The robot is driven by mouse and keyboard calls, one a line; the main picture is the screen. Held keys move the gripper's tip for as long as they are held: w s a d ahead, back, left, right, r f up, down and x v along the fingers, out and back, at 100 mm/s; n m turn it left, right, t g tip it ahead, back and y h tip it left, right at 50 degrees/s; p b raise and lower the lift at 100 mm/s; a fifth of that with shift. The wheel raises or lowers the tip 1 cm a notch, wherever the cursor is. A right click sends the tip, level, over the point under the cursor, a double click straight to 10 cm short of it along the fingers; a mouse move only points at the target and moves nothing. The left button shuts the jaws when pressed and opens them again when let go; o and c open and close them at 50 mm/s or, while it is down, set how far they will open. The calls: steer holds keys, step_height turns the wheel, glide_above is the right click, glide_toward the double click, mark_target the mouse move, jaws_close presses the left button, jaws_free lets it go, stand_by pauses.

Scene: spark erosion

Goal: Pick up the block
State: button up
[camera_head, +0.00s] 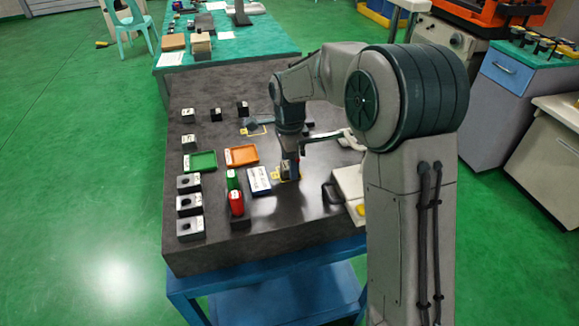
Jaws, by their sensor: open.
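My gripper (291,160) points down over the right half of the dark slab-topped table (290,220). It is open, and its fingers are small and dark in this view. A small dark and blue block (289,171) stands right at the fingertips, on or beside a yellow marking on the table. The fingers hide part of it, and I cannot tell whether they touch it. Other blocks stand to the left: grey blocks (190,204) in a column, small dark blocks (215,115) at the back, and a red piece (237,203) on a dark base.
A green tray (200,161), an orange tray (242,156) and a blue-and-white box (259,181) lie left of my gripper. A white item with a dark handle (348,185) sits at the right edge. A green-topped table (260,45) stands behind.

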steer(key=shift+f, duration=0.3)
steer(key=c, duration=1.3)
steer(key=shift+r, duration=0.1)
steer(key=shift+c, duration=0.2)
